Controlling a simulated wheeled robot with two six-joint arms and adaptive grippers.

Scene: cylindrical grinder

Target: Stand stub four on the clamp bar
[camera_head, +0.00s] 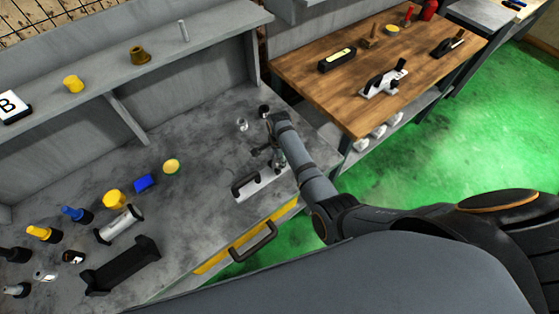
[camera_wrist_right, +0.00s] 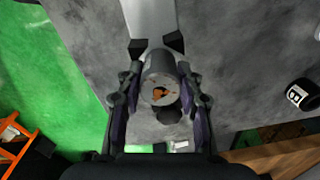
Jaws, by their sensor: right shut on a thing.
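My right gripper (camera_head: 272,153) reaches in from the right, over the bench near the clamp bar. In the right wrist view, the right gripper (camera_wrist_right: 157,62) is shut on a grey cylindrical stub (camera_wrist_right: 158,68). The stub's near end face is pale with orange-brown marks; no number is readable. The clamp bar (camera_head: 270,186) is a pale metal bar with a black handle, lying near the bench's front edge. In the wrist view, the pale bar (camera_wrist_right: 150,15) shows beyond the fingertips. I cannot tell whether the stub touches it. My left gripper is not in view.
A small dark cylinder (camera_head: 264,110) and a small pale piece (camera_head: 242,125) stand behind the gripper.

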